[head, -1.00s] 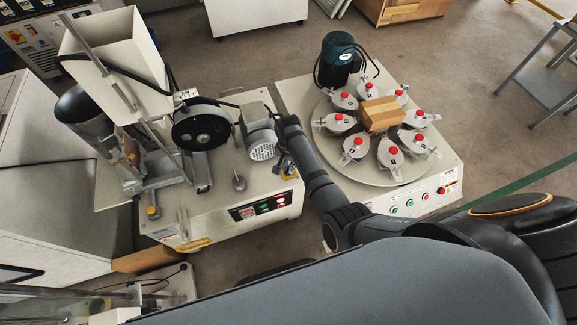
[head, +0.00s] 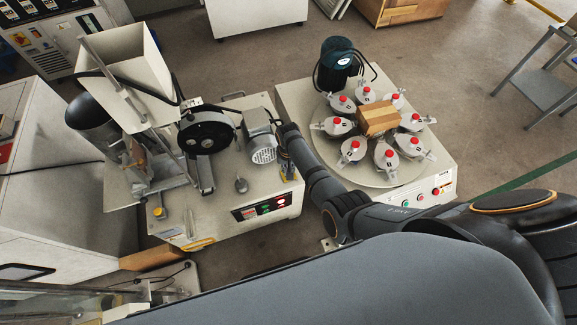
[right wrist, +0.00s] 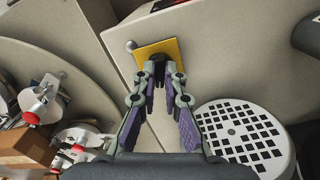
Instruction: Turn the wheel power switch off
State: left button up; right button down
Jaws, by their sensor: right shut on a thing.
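The wheel machine has a black wheel (head: 205,132) and a grey motor (head: 262,145) on its top. In the right wrist view, a small black switch knob (right wrist: 158,58) stands on a square yellow plate (right wrist: 172,46) on the machine's pale surface. My right gripper (right wrist: 158,70) is shut on the black knob, with its fingertips on either side of it. The knob's lower part is partly hidden by the fingertips. In the head view, my right gripper (head: 287,165) is at the machine's right edge, beside the motor. My left gripper is not in view.
A front panel (head: 262,207) on the wheel machine has a display and lit buttons. Close on the right stands a machine with a round turntable (head: 378,178) carrying several red-knobbed holders and a wooden block (head: 378,118). A narrow floor gap lies between the machines.

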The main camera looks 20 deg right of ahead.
jog(key=n+p, duration=0.1)
jog(key=n, duration=0.1)
jog(key=shift+r+n, duration=0.1)
jog(key=shift+n, duration=0.3)
jog(key=n+p, duration=0.1)
jog(key=n, duration=0.1)
jog(key=shift+n, duration=0.4)
jog(key=n+p, duration=0.1)
jog(key=n, duration=0.2)
jog(key=shift+n+p, duration=0.45)
jog(key=shift+n, duration=1.45)
jog(key=c, duration=1.4)
grip_release()
jog(key=shift+c, duration=0.2)
